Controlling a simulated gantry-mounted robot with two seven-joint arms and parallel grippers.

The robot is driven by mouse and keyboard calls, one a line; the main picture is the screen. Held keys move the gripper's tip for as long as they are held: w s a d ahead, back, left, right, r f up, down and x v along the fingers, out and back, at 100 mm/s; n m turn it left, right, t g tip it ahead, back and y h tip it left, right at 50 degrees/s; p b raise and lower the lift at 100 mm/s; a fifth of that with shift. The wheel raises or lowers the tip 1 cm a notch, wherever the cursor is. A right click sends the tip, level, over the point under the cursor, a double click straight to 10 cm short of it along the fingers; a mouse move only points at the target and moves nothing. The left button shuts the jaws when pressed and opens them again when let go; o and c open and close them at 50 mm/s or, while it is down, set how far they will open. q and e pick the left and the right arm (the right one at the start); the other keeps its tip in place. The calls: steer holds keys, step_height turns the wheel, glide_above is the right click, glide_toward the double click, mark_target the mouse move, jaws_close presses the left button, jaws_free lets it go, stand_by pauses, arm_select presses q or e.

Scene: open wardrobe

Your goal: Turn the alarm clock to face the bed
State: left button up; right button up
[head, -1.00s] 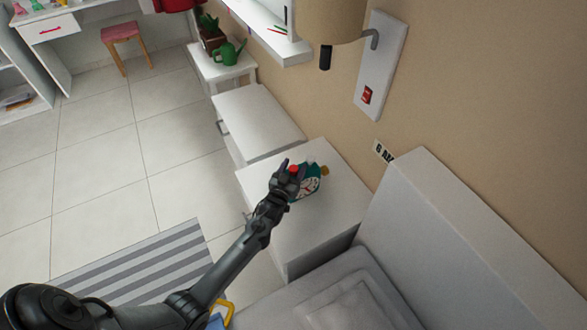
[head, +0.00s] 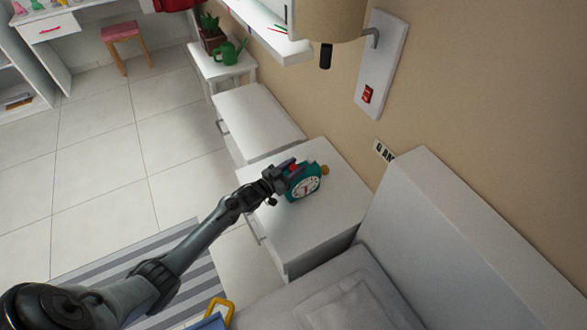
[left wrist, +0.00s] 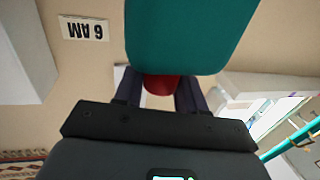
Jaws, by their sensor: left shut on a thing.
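The teal alarm clock (head: 304,185) stands on the white nightstand (head: 325,218), its white dial turned toward the grey bed (head: 345,290) at the lower right. My left gripper (head: 284,172) reaches in from the left at the clock's upper left side. In the left wrist view, the teal clock body (left wrist: 190,35) fills the top middle, and the left gripper's dark fingers (left wrist: 160,90) stand on both sides of a red part (left wrist: 158,85) of the clock. The left gripper is shut on the clock. My right gripper is not in view.
A second white cabinet (head: 258,115) stands beyond the nightstand, with a green watering can (head: 230,52) and a plant farther back. A wall lamp (head: 330,20) hangs above. A "6 AM" sign (left wrist: 84,28) is on the wall. Tiled floor (head: 100,170) lies open at left.

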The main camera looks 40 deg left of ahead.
arm_select(q)
steer(key=shift+h, duration=0.3)
steer(key=o, duration=0.9)
steer(key=shift+o, duration=0.2)
steer(key=shift+s, duration=0.1)
steer(key=shift+s, duration=0.25)
steer(key=s+a+p, duration=0.1)
steer(key=s+p, duration=0.2)
steer(key=s, duration=0.7)
steer(key=shift+a, duration=0.35)
